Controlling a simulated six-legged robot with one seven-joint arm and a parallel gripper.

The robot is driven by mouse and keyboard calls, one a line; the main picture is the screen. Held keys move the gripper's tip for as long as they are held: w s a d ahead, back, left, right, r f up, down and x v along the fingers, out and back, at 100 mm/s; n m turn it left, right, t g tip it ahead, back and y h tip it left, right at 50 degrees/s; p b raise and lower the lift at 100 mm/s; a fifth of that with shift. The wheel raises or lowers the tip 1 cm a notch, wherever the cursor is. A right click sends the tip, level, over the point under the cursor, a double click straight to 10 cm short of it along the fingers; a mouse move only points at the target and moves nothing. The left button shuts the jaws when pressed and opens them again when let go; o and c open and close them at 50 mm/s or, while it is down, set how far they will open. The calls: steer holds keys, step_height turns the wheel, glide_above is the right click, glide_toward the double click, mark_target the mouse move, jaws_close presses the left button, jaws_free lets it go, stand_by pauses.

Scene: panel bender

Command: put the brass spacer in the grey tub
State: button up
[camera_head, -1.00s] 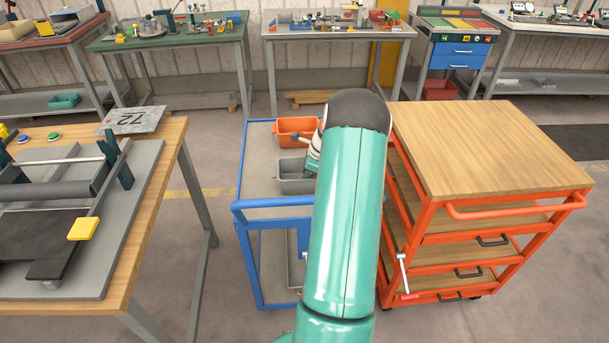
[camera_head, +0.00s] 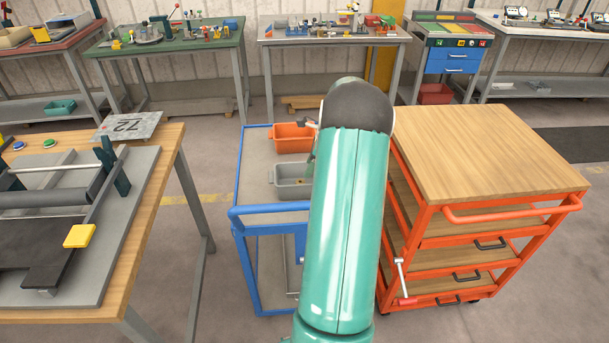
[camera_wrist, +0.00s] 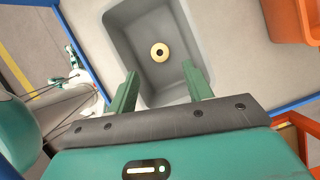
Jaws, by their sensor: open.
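The brass spacer (camera_wrist: 159,51) is a small round ring with a dark hole. In the wrist view it lies on the floor of the grey tub (camera_wrist: 119,42), away from the tub's walls. My gripper (camera_wrist: 160,80) is open and empty, its two green fingers apart over the near side of the tub. The spacer shows beyond the fingertips, between their lines, and apart from them. In the head view the grey tub (camera_head: 288,190) stands on the blue cart, partly hidden by my arm. My gripper is mostly hidden there.
An orange tub (camera_head: 290,145) stands behind the grey tub on the blue cart (camera_head: 243,190). An orange drawer cart (camera_head: 490,150) with a wooden top stands close on the right. A wooden bench (camera_head: 172,165) with the bender is on the left, with floor between.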

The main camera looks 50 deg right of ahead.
steer(key=w+a+r+n, duration=0.4)
steer(key=a+r+n, duration=0.2)
steer(key=a+r, duration=0.55)
steer(key=a+r+n+h, duration=0.1)
steer(key=a+r+n, duration=0.3)
steer(key=a, duration=0.5)
steer(key=a+r+n+h, duration=0.1)
steer(key=a+r+n, duration=0.3)
steer(key=a, duration=0.5)
steer(key=s+a+n, duration=0.7)
steer(key=a+n, duration=0.1)
steer(key=a, duration=0.2)
steer(key=s+a+r+n+t, duration=0.1)
steer(key=s+a+n, duration=0.6)
steer(key=a, duration=0.4)
steer(key=shift+s+r+n+t, duration=0.3)
steer(key=shift+s+n, duration=0.1)
steer(key=shift+n, duration=0.3)
steer(key=c, duration=0.3)
